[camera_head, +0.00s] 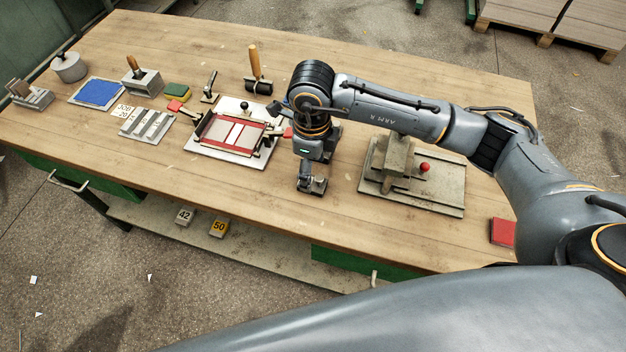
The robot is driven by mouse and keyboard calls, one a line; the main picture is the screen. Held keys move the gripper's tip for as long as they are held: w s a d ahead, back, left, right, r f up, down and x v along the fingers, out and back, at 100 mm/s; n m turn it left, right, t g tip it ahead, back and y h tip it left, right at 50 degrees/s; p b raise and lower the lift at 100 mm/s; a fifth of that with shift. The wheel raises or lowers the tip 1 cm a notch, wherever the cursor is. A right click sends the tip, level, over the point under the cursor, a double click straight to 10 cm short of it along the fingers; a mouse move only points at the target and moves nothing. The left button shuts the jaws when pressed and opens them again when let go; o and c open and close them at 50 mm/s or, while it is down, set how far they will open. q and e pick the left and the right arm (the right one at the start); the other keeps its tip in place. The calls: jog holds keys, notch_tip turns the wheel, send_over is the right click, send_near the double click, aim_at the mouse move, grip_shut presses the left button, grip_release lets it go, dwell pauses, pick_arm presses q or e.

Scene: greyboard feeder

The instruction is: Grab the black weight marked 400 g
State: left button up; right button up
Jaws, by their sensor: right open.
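My right gripper (312,187) hangs from its wrist over the middle of the wooden workbench, right of the framed red-and-white panel. It points down and is open. I cannot make out a black weight with a readable 400 g mark. The gripper and wrist cover part of the bench, and small dark shapes around them are too unclear to name. My left gripper is not in view.
The workbench (240,185) holds a framed panel (204,150), a roller with wooden handle (254,58), a blue pad (97,93) and a grey fixture with red knob (440,190). Blocks marked 42 (184,217) and 50 (219,228) stand on the lower shelf.

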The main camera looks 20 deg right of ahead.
aim_at(313, 183)
jog(key=shift+w+f, duration=0.1)
jog(key=shift+f, duration=0.2)
notch_tip(313, 183, down, 4)
jog(key=shift+w+d+f+p, duration=0.1)
jog(key=shift+d+f+p, duration=0.05)
jog(key=shift+p, duration=0.8)
jog(key=shift+f, duration=0.3)
jog(key=shift+c, duration=0.6)
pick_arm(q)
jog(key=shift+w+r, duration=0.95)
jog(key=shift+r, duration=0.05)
pick_arm(e)
grip_shut()
